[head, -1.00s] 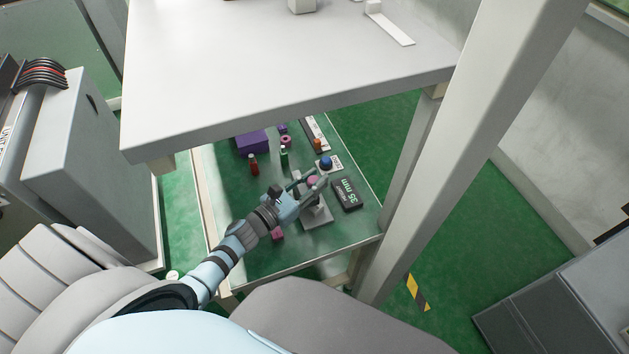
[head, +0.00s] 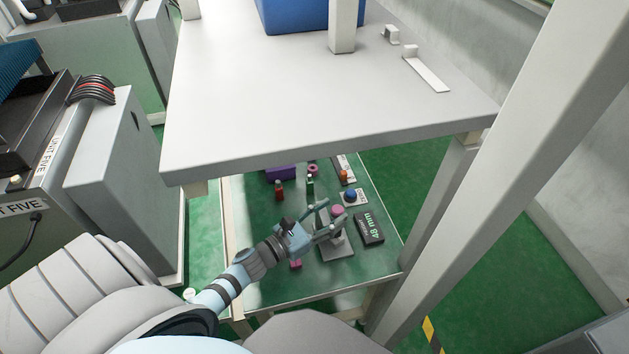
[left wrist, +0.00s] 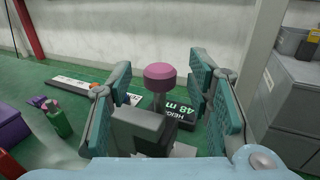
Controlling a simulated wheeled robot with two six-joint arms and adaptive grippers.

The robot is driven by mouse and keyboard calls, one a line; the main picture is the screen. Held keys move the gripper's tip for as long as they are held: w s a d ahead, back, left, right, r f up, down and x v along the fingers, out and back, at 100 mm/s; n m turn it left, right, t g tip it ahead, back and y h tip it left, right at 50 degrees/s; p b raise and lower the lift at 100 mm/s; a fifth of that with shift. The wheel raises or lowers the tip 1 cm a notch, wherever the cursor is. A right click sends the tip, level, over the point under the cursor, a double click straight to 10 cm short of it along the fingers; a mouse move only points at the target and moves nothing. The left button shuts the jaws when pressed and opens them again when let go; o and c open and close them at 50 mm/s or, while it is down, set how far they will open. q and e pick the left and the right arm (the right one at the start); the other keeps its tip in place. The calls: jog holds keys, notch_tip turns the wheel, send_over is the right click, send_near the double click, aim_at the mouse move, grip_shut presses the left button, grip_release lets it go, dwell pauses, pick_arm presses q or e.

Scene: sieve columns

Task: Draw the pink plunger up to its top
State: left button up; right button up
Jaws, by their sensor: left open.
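The pink plunger knob (head: 338,210) tops a grey stand (head: 337,249) on the green lower shelf. In the left wrist view the round pink knob (left wrist: 160,71) sits on a thin grey rod above a dark grey block. A black display (head: 369,228) beside the stand reads 48 mm; it also shows in the left wrist view (left wrist: 181,113), partly hidden. My left gripper (head: 333,216) is open, with its fingers on either side of the knob. In the left wrist view, gaps show between the knob and both teal finger pads. My right gripper is out of view.
The white upper tabletop (head: 310,125) overhangs the shelf. A blue knob (head: 350,196), a green bottle (head: 310,186), a red bottle (head: 279,190) and a purple box (head: 283,173) stand behind the stand. A magenta block (head: 295,264) lies near my left gripper. A table post stands at right.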

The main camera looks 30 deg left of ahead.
pick_arm(q)
jog(key=v, duration=0.9)
jog(key=shift+s+a, duration=0.1)
